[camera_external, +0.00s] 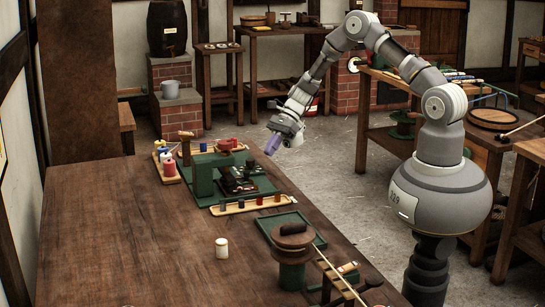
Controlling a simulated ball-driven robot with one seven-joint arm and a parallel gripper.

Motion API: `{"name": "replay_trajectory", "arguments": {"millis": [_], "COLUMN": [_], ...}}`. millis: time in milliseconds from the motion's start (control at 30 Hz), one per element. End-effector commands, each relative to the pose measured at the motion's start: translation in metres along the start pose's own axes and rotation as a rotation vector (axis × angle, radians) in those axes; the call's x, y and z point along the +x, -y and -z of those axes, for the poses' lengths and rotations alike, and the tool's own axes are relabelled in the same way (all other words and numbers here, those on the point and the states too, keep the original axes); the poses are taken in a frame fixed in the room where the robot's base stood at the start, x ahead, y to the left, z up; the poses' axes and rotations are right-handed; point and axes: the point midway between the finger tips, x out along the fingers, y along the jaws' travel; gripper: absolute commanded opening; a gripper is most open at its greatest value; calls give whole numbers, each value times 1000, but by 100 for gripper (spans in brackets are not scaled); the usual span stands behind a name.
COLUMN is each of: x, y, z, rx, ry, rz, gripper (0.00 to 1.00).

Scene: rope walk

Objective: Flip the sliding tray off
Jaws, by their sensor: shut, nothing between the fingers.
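My gripper (271,145) is shut and empty, with purple fingertips. It hangs in the air just beyond the right edge of the wooden table, near the green machine. A green tray (273,240) with a raised rim lies on the table near its right edge; a round brown-topped green stand partly covers it. I cannot tell whether this is the sliding tray. The green machine (203,175) stands on a base with small dark parts under its arm. My gripper is apart from both the tray and the machine.
A wooden rack of spools (169,167) stands left of the machine, and a strip with small pegs (250,204) lies in front of it. The brown-topped stand (292,255) is at the front right. A white jar (221,248) stands alone. The table's left half is clear.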

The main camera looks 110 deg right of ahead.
Motion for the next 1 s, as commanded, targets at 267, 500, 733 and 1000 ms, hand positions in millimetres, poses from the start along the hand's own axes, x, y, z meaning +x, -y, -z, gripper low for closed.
{"name": "replay_trajectory", "arguments": {"millis": [267,500,733,1000], "x": [60,77,80,82], "y": [0,0,0,1], "z": [-2,-24,-29,-32], "rx": [-6,-5,-4,-5], "ry": [0,-1,-2,-2], "rz": [-2,0,0,-1], "gripper": [0,0,0,0]}}
